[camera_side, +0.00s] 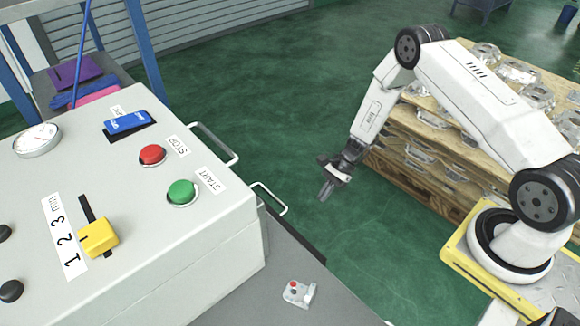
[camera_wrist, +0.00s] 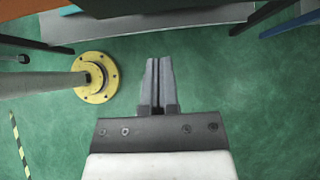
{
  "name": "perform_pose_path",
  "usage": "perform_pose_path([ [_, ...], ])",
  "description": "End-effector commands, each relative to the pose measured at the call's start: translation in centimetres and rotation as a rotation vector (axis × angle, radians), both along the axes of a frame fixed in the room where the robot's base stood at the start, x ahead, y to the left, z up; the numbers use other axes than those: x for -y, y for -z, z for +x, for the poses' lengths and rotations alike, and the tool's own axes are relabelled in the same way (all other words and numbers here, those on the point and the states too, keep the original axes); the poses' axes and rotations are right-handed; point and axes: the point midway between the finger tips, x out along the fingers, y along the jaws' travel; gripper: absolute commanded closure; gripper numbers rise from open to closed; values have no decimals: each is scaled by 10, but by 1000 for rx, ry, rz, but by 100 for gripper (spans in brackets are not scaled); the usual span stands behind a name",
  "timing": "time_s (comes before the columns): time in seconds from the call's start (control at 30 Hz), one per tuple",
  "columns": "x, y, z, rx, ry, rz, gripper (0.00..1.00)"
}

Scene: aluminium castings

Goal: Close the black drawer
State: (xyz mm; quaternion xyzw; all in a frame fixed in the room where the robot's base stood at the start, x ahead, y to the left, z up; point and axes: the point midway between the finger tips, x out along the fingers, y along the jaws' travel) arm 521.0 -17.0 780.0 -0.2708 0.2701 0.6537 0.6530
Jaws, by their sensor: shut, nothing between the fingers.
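My gripper (camera_side: 325,191) hangs over the green floor in the side view, to the right of the control box and apart from it. Its fingers are together and empty, pointing down. They also show in the wrist view (camera_wrist: 158,85), with green floor beyond them. A narrow black edge (camera_side: 306,240), which may be part of the black drawer, shows along the grey table below the control box. Most of it is hidden by the box and table, so I cannot tell how far the drawer is open. A dark strip (camera_wrist: 258,17) at the top of the wrist view may be the same part.
A small grey part with a red button (camera_side: 299,292) lies on the table. Wooden trays of castings (camera_side: 425,165) stand behind my arm. Floor between is clear.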

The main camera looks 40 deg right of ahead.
Motion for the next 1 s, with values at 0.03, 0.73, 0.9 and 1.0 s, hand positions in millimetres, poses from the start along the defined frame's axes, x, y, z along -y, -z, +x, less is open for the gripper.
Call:
perform_pose_path([
  [0.03, -3, 3, 0, -1, -1, 0, 100],
  [0.73, -75, 66, 0, 0, -3, -1, 100],
  [0.9, -94, 66, -1, -1, -2, 0, 100],
  [1.0, -101, 66, -1, -1, -1, 0, 100],
])
